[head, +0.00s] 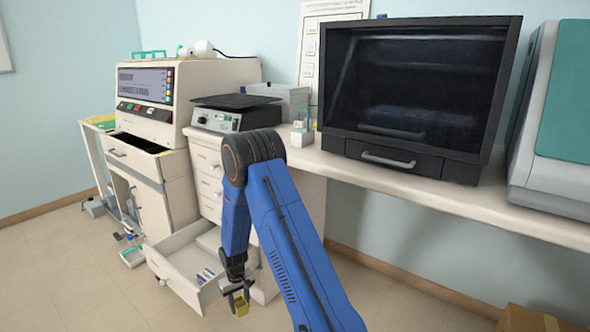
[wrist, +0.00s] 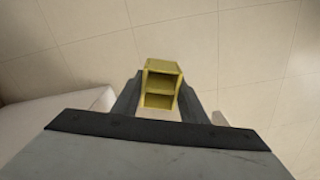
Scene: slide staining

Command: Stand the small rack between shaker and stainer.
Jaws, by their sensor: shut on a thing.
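A small yellow rack (head: 241,306) with an open, shelved side is held in my gripper (head: 236,288). In the wrist view the rack (wrist: 161,84) sits between the two fingers (wrist: 160,98), with tiled floor behind it. In the head view my gripper hangs low, by the right front of an open drawer. The shaker (head: 238,112), with a black platform and a front control panel, stands on the bench. The stainer looks to be the large cream machine (head: 190,88) with a display and coloured buttons, left of the shaker. The gap between them looks narrow.
The open drawer (head: 192,262) holds slides. A dark-windowed cabinet (head: 415,90) stands on the bench (head: 380,178) to the right. A small bottle holder (head: 302,130) and a grey box (head: 282,98) are near the shaker. Another drawer (head: 135,146) is open under the cream machine.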

